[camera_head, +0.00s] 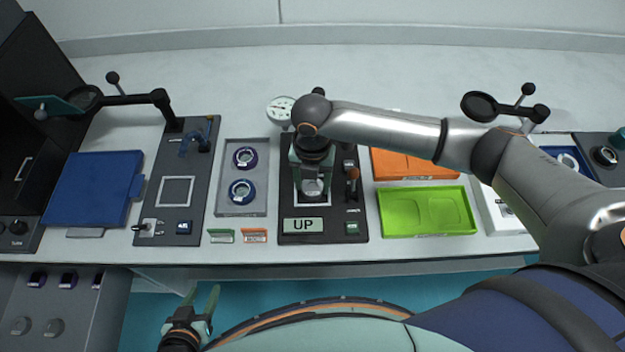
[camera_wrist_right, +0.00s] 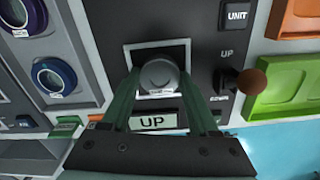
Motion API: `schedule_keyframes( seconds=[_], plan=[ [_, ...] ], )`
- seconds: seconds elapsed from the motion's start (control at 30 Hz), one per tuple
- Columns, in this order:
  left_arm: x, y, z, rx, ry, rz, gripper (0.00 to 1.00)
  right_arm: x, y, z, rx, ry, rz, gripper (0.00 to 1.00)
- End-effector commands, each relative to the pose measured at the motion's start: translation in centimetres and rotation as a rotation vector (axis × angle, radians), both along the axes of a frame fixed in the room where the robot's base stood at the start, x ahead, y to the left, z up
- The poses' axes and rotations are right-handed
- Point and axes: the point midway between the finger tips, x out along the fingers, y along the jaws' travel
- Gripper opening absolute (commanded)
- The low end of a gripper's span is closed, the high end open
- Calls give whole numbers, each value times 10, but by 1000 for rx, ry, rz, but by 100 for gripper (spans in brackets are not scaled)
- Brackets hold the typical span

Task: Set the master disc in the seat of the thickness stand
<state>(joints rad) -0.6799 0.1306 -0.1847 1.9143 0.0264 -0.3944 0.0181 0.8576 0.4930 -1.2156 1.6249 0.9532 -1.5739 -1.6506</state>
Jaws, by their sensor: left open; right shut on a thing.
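The master disc (camera_head: 314,187), a small grey metal piece with a pale label on its side, is between the fingers of my right gripper (camera_head: 313,170). It also shows in the right wrist view (camera_wrist_right: 158,75). The thickness stand (camera_head: 335,212) is a dark panel with an "UP" display (camera_wrist_right: 152,121). Its seat area has a pale square outline (camera_wrist_right: 186,45), and the disc is over it; I cannot tell whether it touches. The disc and gripper hide part of the square. My left gripper (camera_head: 202,302) is open and empty, in front of the table edge.
A brown-knobbed lever (camera_wrist_right: 252,82) stands right of the seat. A grey tray (camera_head: 232,207) with two blue-purple rings is left of the stand. A green tray (camera_head: 428,232) and an orange tray (camera_head: 405,176) lie to the right. A dial (camera_head: 281,110) stands behind.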

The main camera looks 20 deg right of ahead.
Motion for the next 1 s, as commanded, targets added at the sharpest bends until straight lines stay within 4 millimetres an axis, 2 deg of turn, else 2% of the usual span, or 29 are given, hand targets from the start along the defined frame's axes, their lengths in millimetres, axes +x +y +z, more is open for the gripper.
schedule_keyframes(
  seconds=[0.07,0.1,0.33,0.8,0.93,1.0],
  plan=[
    [0,0,0,0,-1,0,50,-1,0,-6,0,1,0,0],
    [0,0,0,0,-1,0,50,-1,0,-7,0,2,0,63],
    [1,0,-1,0,-2,0,50,-3,-1,-9,-4,8,-1,89],
    [1,0,-1,0,-2,1,50,-4,-5,-10,-12,13,-5,91],
    [1,0,0,1,-2,0,50,-3,-5,1,-14,13,-5,91],
    [1,0,0,1,-2,0,50,-2,-4,13,-11,9,-4,91]
  ],
)
